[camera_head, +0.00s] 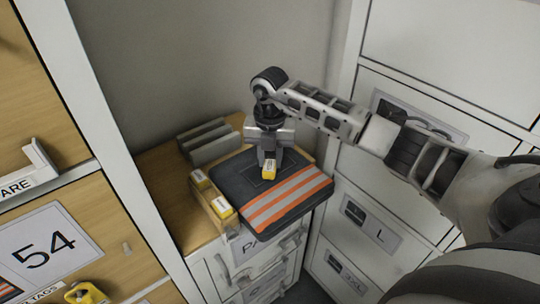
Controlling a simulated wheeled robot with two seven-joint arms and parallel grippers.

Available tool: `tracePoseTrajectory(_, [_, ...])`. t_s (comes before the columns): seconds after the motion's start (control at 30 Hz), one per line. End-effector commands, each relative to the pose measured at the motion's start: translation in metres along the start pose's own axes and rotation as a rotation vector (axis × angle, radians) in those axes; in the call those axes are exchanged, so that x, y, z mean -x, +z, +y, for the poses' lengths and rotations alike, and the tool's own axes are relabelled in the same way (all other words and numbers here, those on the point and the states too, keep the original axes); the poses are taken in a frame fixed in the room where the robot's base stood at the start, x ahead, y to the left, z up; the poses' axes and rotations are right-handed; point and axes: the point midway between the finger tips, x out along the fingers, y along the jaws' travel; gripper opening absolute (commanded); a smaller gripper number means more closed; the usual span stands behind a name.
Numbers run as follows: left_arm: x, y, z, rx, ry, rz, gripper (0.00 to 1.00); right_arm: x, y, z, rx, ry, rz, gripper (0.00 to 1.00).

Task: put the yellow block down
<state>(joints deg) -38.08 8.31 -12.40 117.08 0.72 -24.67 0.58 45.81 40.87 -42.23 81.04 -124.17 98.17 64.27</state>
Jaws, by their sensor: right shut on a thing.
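My right gripper (269,155) points down over the folded dark garment with orange and grey stripes (285,200). It is shut on a yellow block (268,170), which shows below the fingers with a pale top part. The block is over the garment's dark area; I cannot tell whether it touches the cloth. My left gripper is not in view.
The garment lies on a wooden-topped cabinet (163,185) in a corner. A grey slotted rack (211,143) stands behind it. White drawers (375,215) rise at the right, and a wooden drawer front marked 54 (45,240) is at the left. Bare wood shows left of the holder.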

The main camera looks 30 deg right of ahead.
Motion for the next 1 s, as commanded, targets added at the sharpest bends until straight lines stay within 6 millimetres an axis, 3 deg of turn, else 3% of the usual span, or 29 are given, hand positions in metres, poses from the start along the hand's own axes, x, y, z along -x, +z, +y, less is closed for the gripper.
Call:
tracePoseTrajectory(0.37, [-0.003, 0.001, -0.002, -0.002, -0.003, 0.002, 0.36, -0.007, 0.000, 0.000, 0.000, 0.002, -0.001, 0.04])
tracePoseTrajectory(0.4, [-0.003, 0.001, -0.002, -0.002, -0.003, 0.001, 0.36, -0.007, 0.000, 0.000, 0.000, 0.002, -0.001, 0.29])
tracePoseTrajectory(0.47, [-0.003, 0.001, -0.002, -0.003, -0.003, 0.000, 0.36, -0.006, 0.000, 0.000, 0.000, 0.002, -0.001, 0.46])
tracePoseTrajectory(0.5, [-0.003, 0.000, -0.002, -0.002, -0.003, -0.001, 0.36, -0.006, 0.000, 0.000, 0.000, 0.002, -0.001, 0.48])
tracePoseTrajectory(0.77, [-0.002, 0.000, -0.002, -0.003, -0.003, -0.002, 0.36, -0.005, 0.000, 0.000, -0.001, 0.002, -0.001, 0.48])
tracePoseTrajectory(1.0, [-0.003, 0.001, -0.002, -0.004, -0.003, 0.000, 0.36, 0.023, 0.001, 0.001, -0.001, 0.005, -0.006, 0.48])
